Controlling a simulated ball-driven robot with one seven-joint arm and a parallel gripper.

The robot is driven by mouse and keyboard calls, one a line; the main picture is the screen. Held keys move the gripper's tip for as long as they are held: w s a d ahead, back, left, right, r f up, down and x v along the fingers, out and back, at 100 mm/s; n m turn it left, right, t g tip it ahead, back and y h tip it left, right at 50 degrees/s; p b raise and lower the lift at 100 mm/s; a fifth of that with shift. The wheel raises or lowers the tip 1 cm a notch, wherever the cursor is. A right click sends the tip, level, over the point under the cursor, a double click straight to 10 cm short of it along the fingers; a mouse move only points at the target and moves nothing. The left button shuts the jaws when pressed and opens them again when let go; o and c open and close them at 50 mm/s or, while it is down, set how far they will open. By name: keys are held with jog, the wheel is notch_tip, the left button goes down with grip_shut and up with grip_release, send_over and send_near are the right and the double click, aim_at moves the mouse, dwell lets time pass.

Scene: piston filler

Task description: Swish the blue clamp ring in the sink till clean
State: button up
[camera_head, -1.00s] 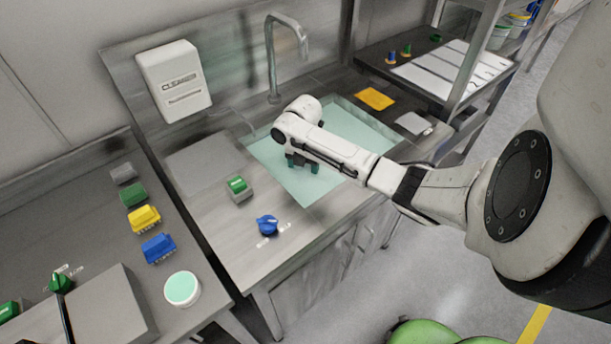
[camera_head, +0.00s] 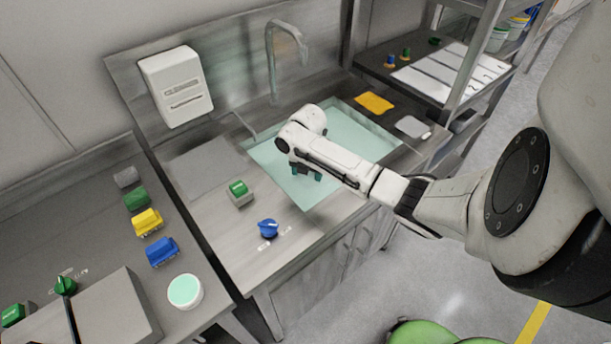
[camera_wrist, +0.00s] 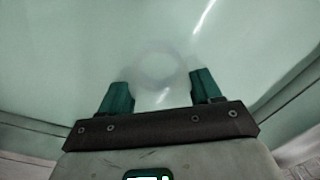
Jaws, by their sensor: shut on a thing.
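The sink (camera_head: 262,153) is filled with pale green water. My gripper (camera_head: 307,174) is down inside the sink, near its front edge, with its teal fingers partly hidden by my wrist. In the wrist view my gripper (camera_wrist: 160,88) has its two fingers apart, shut on the clamp ring (camera_wrist: 158,66). The ring shows only as a faint, pale circle between and beyond the fingertips, blurred by the water. Its blue colour and any dirt on it cannot be made out. In the head view the ring is hidden.
A faucet (camera_head: 272,60) stands behind the sink. Several coloured brushes and a white tub (camera_head: 185,291) stand farther left.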

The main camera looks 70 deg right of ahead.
dwell(0.5)
jog(key=shift+w+d+r, duration=0.1)
jog(key=shift+w+d, duration=0.15)
jog(key=shift+w, duration=0.2)
notch_tip(320, 180, up, 10)
jog(key=p, duration=0.8)
dwell(0.5)
jog(key=shift+r, duration=0.1)
dwell(0.9)
jog(key=shift+r, duration=1.9)
jog(key=shift+r, duration=0.1)
